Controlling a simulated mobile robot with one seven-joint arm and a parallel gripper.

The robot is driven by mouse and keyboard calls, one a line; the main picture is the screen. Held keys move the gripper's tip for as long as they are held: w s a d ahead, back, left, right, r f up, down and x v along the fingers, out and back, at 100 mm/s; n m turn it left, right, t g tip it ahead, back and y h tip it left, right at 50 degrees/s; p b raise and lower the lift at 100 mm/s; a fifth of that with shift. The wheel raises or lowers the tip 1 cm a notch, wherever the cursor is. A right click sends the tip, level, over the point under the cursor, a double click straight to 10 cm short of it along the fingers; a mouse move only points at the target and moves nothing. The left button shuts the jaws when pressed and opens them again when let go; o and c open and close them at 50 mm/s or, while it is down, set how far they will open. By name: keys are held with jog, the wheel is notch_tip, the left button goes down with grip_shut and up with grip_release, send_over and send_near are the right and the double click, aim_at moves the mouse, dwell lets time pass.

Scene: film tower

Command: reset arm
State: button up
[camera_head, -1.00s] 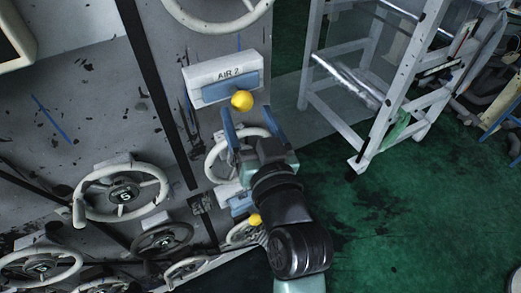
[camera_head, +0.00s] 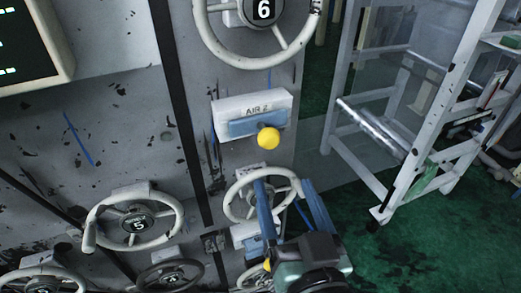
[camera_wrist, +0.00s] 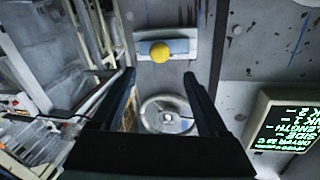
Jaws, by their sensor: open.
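My gripper (camera_head: 289,207) is at the lower middle of the head view, with its two blue fingers apart and nothing between them. It hangs in front of a white handwheel (camera_head: 237,196), below the AIR 2 box (camera_head: 238,106) with its yellow knob (camera_head: 268,138). In the wrist view my gripper (camera_wrist: 162,80) also shows its fingers spread. The yellow knob (camera_wrist: 160,52) appears beyond and between the fingertips, apart from them. The handwheel (camera_wrist: 150,106) shows between the fingers. A second yellow knob (camera_head: 267,264) is partly hidden by my gripper.
A large handwheel marked 6 (camera_head: 209,30) is above, and a handwheel marked 5 (camera_head: 91,229) is at left. A white metal frame (camera_head: 418,151) stands at right on the green floor (camera_head: 400,255). A screen (camera_head: 28,45) is at upper left.

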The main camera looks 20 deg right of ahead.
jog(key=w+a+r+n+t+y, duration=0.1)
jog(key=w+a+r+n+t, duration=0.15)
jog(key=r, duration=0.55)
jog(key=w+a+r+n+t, duration=0.1)
jog(key=w+a+r+t, duration=0.15)
jog(key=r, duration=0.55)
jog(key=s+a+r+t+y, duration=0.1)
jog(key=a+r, duration=0.3)
jog(key=r, duration=0.5)
jog(key=s+a+r+t, duration=0.3)
jog(key=s+a+r, duration=0.1)
jog(key=r, duration=0.5)
jog(key=shift+s+a+r+t+y, duration=0.3)
jog(key=shift+s+a+y, duration=0.1)
jog(key=shift+a, duration=0.1)
